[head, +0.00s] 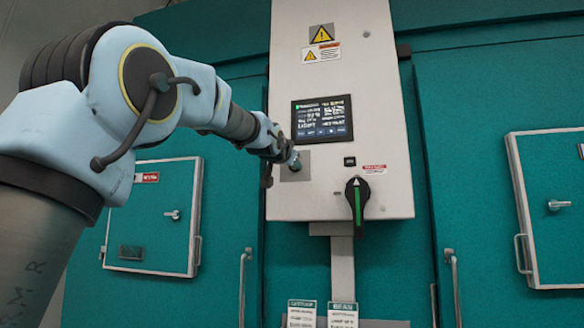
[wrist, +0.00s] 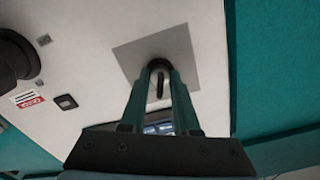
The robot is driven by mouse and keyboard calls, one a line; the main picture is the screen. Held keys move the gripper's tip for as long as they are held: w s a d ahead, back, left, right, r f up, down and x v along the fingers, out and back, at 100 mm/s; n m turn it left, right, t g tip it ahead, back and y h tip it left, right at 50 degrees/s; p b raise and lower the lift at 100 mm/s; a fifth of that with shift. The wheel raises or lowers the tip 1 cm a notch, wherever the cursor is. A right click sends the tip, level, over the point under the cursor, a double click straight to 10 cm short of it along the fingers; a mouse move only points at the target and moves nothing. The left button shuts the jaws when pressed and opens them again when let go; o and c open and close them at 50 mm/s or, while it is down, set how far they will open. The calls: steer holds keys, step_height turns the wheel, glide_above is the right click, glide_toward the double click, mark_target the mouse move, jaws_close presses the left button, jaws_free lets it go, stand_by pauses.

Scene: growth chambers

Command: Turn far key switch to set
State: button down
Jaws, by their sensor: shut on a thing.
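The key switch (wrist: 160,64) is a dark round part with a dark key, set in a grey square plate (wrist: 188,46) on the white control panel. In the wrist view the two teal fingers of my gripper (wrist: 160,72) reach up to the switch, one on each side, and are shut on it. In the head view my gripper (head: 291,160) is at the grey plate (head: 299,174), left of centre on the panel. There it hides the key switch. The key's set marking cannot be read.
A lit screen (head: 322,118) sits just above the plate. A black rotary handle with a green stripe (head: 357,200) is to the right, under a small label. Teal chamber doors with handles (head: 172,214) flank the panel. Two white signs (head: 342,315) stand below.

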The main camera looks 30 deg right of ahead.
steer(key=shift+m, duration=0.6)
steer(key=c, duration=1)
jaws_free()
steer(key=b+v, duration=0.5)
steer(key=v, duration=0.6)
steer(key=shift+w, duration=0.1)
